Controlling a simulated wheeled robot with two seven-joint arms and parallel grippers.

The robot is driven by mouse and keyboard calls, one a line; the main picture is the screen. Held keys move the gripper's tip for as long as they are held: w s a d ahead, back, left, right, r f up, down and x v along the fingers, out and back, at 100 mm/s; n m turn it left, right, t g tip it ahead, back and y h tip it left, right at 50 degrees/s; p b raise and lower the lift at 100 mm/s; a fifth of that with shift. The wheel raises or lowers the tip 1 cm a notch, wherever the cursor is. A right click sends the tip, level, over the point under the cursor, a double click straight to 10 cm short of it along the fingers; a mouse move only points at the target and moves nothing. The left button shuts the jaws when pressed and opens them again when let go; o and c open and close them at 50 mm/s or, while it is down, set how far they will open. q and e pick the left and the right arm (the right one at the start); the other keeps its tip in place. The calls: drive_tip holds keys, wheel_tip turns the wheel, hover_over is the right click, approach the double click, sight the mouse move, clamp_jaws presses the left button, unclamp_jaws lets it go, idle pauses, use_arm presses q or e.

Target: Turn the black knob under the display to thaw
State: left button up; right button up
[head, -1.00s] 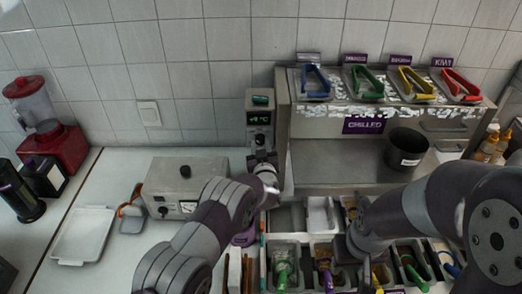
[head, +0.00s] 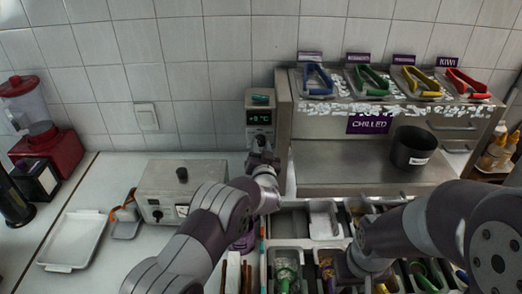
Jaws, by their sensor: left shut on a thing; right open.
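The small display (head: 259,118) sits on the front of a narrow grey control box beside the chilled cabinet. Its green digits are small and look like -8 °C. The black knob (head: 261,141) is just below the display and mostly hidden by my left gripper. My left gripper (head: 261,153) reaches up to it from below and is shut on it. Which mark the knob points to cannot be made out. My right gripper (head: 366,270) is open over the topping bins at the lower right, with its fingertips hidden.
The chilled cabinet (head: 330,130) carries several coloured tongs on top and a black pot (head: 412,148) on its shelf. A grey box with a dial (head: 182,190) and a white tray (head: 73,240) stand left. Topping bins (head: 288,258) fill the front.

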idle(0.3)
use_arm(q)
drive_tip(key=o, duration=1)
drive_tip(key=shift+o, duration=0.2)
drive_tip(key=shift+s, duration=0.15)
drive_tip(key=shift+s+f, duration=0.1)
drive_tip(key=shift+s, duration=0.2)
drive_tip(key=s+b, duration=0.3)
drive_tip(key=s, duration=0.9)
drive_tip(key=shift+d+f, duration=0.15)
drive_tip(key=shift+d, duration=0.3)
drive_tip(key=shift+w, duration=0.1)
